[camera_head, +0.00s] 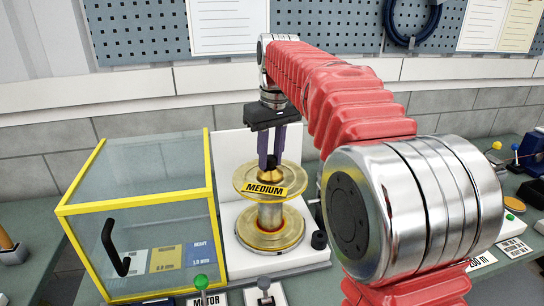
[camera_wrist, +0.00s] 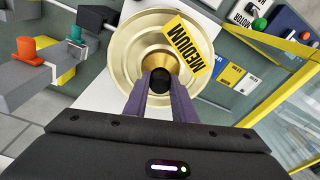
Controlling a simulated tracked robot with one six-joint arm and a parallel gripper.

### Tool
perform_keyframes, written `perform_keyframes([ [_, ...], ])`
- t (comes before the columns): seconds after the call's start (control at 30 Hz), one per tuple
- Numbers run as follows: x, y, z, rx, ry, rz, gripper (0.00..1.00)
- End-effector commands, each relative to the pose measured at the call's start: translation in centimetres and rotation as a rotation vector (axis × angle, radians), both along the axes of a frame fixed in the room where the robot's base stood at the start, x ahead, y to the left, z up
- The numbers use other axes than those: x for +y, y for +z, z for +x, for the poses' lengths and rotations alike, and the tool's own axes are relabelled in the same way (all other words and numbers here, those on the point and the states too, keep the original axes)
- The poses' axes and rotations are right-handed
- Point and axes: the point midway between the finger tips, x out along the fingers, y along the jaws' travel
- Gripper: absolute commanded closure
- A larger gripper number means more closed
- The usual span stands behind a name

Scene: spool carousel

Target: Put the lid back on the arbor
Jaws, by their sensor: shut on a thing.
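A brass spool (camera_head: 262,217) with a yellow MEDIUM label stands upright on the white stand (camera_head: 241,150); its round upper flange also shows in the wrist view (camera_wrist: 140,45). The arbor is hidden inside the spool. My gripper (camera_head: 271,160) points straight down over the spool's centre. Its purple fingers are shut on the lid, a small brass cone (camera_head: 271,174) with a dark knob (camera_wrist: 160,82) between the fingertips. The lid is at the middle of the upper flange. I cannot tell whether it is seated or slightly above.
A clear box with a yellow frame (camera_head: 210,200) and black handle (camera_head: 112,248) stands close left of the stand. A green button (camera_head: 201,282) is in front. My red arm covers much of the right side.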

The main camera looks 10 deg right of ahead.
Motion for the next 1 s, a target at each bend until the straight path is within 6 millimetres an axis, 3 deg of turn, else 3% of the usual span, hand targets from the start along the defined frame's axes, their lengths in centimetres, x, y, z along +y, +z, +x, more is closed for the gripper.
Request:
perform_keyframes([
  [0.47,-0.05,-0.02,0.01,-0.001,-0.001,0.000,1.00],
  [0.5,-0.05,-0.02,0.00,-0.001,-0.001,0.000,0.75],
  [0.8,-0.07,-0.03,0.00,0.000,-0.001,0.000,0.54],
  [1.0,-0.09,-0.07,-0.01,0.001,-0.001,0.000,0.52],
])
